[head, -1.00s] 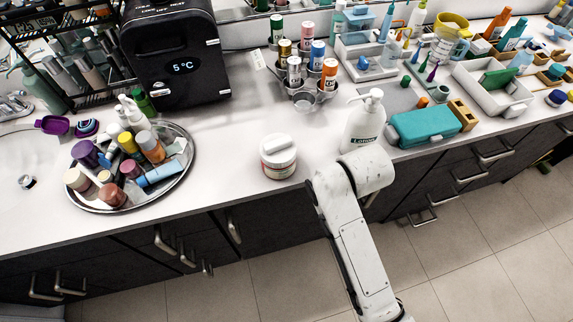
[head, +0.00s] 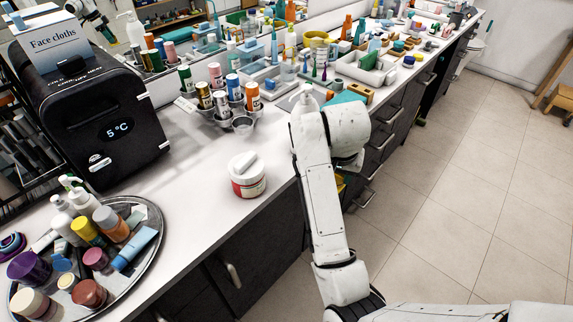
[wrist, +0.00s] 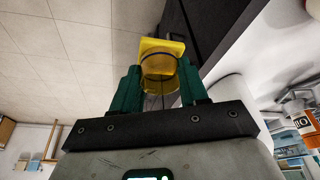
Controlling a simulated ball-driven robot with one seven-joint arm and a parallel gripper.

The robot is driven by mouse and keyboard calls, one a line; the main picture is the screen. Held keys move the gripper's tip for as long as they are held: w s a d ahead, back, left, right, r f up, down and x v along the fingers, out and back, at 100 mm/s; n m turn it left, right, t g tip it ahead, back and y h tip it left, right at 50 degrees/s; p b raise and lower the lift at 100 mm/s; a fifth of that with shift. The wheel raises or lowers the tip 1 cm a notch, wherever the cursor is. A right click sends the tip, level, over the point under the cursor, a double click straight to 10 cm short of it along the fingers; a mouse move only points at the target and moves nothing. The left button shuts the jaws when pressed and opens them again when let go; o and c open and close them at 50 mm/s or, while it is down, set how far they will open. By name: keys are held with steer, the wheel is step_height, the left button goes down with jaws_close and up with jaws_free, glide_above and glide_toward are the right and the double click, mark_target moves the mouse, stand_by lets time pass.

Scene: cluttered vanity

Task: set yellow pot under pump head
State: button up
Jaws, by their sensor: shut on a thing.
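The yellow pot (wrist: 160,70) is a see-through yellow cup with a squarish rim or base at its far end. My gripper (wrist: 160,88) is shut on it, with a green finger on each side, in the wrist view. In the head view only a sliver of the yellow pot (head: 340,183) shows beside my arm, off the counter's front edge; my arm hides most of the gripper. The white pump bottle (head: 304,100) stands on the counter behind my arm. Its pump head shows at the top, and its body is mostly hidden. The pot and pump bottle are apart.
A white-lidded jar (head: 247,177) stands near the counter edge, left of my arm. A round metal tray (head: 150,250) holds several bottles. A metal holder (head: 215,117) with cans stands behind the jar.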

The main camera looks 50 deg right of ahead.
steer(key=shift+d+r, duration=0.1)
steer(key=shift+d, duration=0.3)
steer(key=shift+m, duration=0.3)
steer(key=w+p, duration=0.2)
steer(key=w, duration=1.5)
steer(key=shift+a, duration=0.2)
steer(key=shift+w, duration=0.2)
steer(key=shift+f+p, duration=0.65)
steer(key=shift+f, duration=1.1)
steer(key=shift+f, duration=0.15)
steer(key=o, duration=1.1)
